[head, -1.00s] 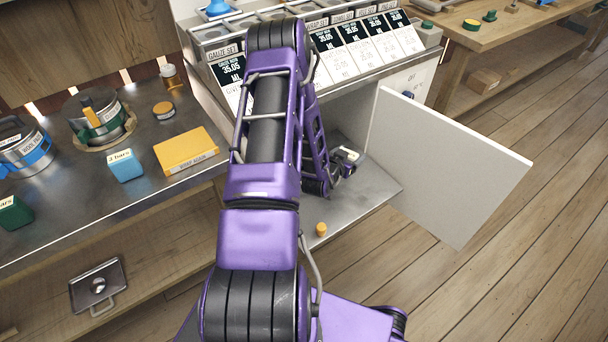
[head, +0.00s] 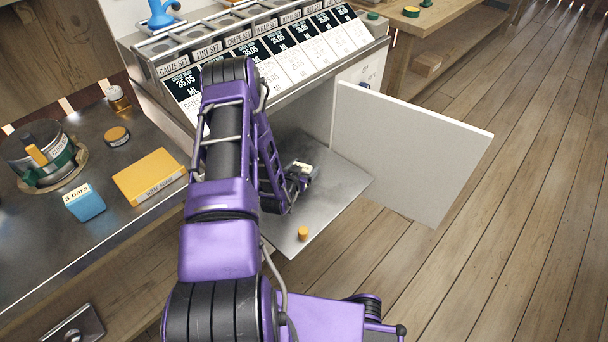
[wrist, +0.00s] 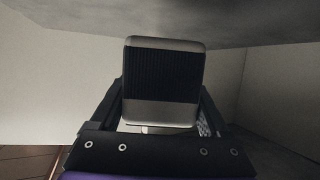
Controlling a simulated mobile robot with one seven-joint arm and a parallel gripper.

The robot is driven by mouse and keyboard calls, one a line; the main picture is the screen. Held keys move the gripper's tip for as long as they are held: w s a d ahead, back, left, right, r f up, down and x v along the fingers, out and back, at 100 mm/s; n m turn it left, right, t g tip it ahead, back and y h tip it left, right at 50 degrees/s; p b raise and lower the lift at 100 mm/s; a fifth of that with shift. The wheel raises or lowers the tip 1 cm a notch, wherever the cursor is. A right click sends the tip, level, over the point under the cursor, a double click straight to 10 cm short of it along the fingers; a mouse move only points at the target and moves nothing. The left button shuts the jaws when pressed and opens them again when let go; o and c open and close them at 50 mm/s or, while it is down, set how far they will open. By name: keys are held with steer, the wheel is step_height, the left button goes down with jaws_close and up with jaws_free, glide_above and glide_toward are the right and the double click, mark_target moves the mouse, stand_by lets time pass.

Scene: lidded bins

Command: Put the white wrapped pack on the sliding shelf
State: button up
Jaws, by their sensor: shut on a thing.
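The white wrapped pack (head: 304,168) is small and pale in the head view, at the end of my arm, over the metal sliding shelf (head: 335,190). In the wrist view it appears as a block (wrist: 164,82) with light grey ends and a black ribbed band. My gripper (head: 297,179) is shut on it, with a dark finger on each side in the wrist view (wrist: 163,112). I cannot tell whether the pack touches the shelf. My arm hides the shelf's left part.
An open white door (head: 415,150) stands along the shelf's right side. An orange cap (head: 303,233) sits near the shelf's front edge. The dispenser cabinet (head: 270,60) rises above. At left, a counter holds a yellow box (head: 148,176) and a blue box (head: 84,203).

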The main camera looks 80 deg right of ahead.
steer(key=shift+f, duration=1.55)
steer(key=shift+f+b, duration=0.1)
steer(key=shift+b, duration=0.2)
steer(key=shift+f, duration=0.15)
steer(key=o, duration=1.2)
steer(key=shift+r, duration=0.35)
steer(key=p+v, duration=0.1)
steer(key=v, duration=1.1)
steer(key=shift+w+p, duration=0.1)
steer(key=shift+p, duration=0.2)
